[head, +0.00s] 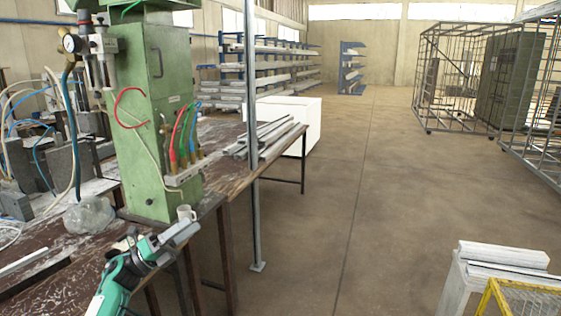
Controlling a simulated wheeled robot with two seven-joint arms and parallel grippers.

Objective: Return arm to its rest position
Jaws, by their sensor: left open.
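My left gripper (184,230) shows at the lower left in the head view, at the end of my green and grey arm. It is open, with no object visible between its fingers. My right gripper does not show.
A green machine (155,120) with hoses stands on the bench. Metal profiles (270,135) lie on the bench's far end, beside a grey post (251,130). White profiles (503,257) and a yellow mesh frame (520,298) stand lower right. The middle floor is clear.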

